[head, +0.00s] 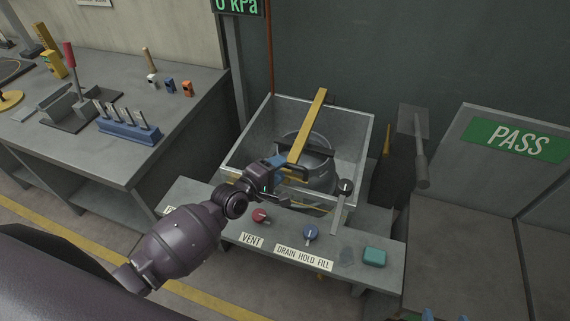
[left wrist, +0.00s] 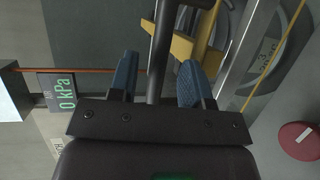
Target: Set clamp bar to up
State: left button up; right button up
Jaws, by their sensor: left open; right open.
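The clamp bar is a yellow bar (head: 308,125) with a dark handle (head: 298,169) at its near end. It slants over a grey cylinder (head: 315,165) in an open-topped metal tank. My left gripper (head: 281,166) is open at the near end of the bar. In the left wrist view the dark handle (left wrist: 161,50) passes between the blue fingertips (left wrist: 158,80), with gaps visible on both sides. Part of the yellow bar (left wrist: 188,48) shows beyond the right finger. My right gripper (head: 445,316) shows only blue fingertips at the bottom edge, apart from each other.
The tank wall (head: 245,135) surrounds the cylinder. A tool bench (head: 190,105) stands left and a PASS-labelled surface right.

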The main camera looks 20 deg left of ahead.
pick_arm(q)
jog(key=shift+x, duration=1.55)
grip_shut()
